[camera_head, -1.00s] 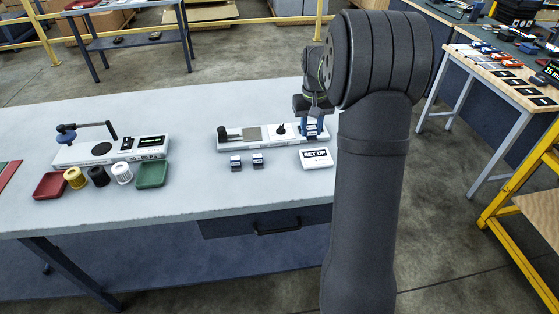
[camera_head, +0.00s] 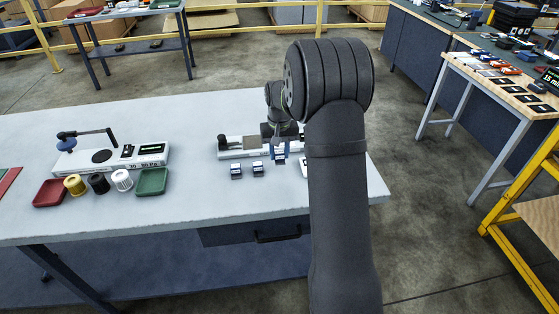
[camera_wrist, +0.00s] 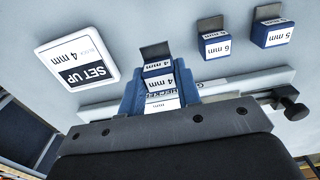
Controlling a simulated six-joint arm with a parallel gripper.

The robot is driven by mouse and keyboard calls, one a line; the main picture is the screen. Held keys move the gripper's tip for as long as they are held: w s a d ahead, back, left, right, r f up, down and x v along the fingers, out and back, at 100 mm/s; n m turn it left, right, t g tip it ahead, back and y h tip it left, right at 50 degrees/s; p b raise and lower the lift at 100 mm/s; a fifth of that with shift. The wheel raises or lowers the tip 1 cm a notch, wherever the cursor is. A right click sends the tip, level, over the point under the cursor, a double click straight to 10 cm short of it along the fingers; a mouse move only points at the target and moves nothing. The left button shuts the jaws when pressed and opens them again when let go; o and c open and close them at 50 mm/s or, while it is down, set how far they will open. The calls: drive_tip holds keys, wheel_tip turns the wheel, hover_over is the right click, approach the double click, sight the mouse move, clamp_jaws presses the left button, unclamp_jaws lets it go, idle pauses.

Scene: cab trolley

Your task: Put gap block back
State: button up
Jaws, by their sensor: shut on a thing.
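My gripper (camera_head: 280,146) is shut on a blue gap block with a white 4 mm label (camera_wrist: 158,70) and a grey tongue. In the wrist view my gripper (camera_wrist: 160,90) has blue fingers on either side of this block. The block is in front of the white gauge fixture (camera_head: 231,154), roughly in line with the 6 mm block (camera_wrist: 213,44) and 5 mm block (camera_wrist: 272,32). Whether it touches the table cannot be told. The fixture's edge also shows in the wrist view (camera_wrist: 240,82), partly hidden by my gripper.
A white card (camera_wrist: 78,62) reading SET UP, 4 mm, lies beside the held block; my arm mostly hides it in the head view. Another fixture (camera_head: 130,157), spools, a red tray (camera_head: 48,193) and a green tray (camera_head: 152,182) stand at left. The bench front middle is clear.

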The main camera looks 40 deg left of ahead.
sight(279, 160)
drive_tip(key=shift+f, duration=1.85)
drive_tip(key=shift+f, duration=0.1)
drive_tip(key=o, duration=1.1)
wheel_tip(279, 160, up, 12)
drive_tip(key=shift+r, duration=0.1)
drive_tip(key=shift+f, duration=4.15)
